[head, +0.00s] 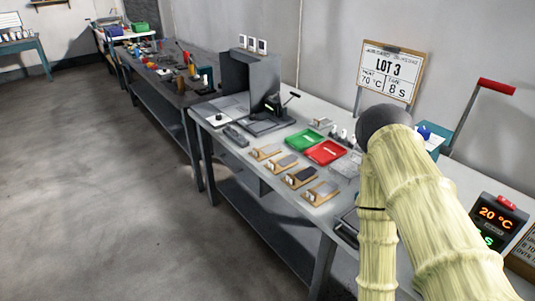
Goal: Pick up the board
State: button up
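Several small wooden boards, each with a grey piece and a white tag on it, lie in a slanting row near the front edge of the grey table. The nearest board (320,193) is at the right end of the row, and another board (265,152) is at the far end. I cannot tell which board the task means. My arm, in a pale yellow sleeve with a dark rounded joint, crosses the right side of the head view and hides part of the table. My gripper is not in view.
A green tray (305,140) and a red tray (326,152) lie behind the boards. A LOT 3 sign (389,71) stands at the back. A dark press-like device (268,105) stands left. A display (496,221) reads 20 °C at right. The floor (110,190) at left is clear.

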aim_at(260, 155)
jog(key=z, duration=1.1)
jog(key=i, duration=0.4)
jog(key=u, duration=1.65)
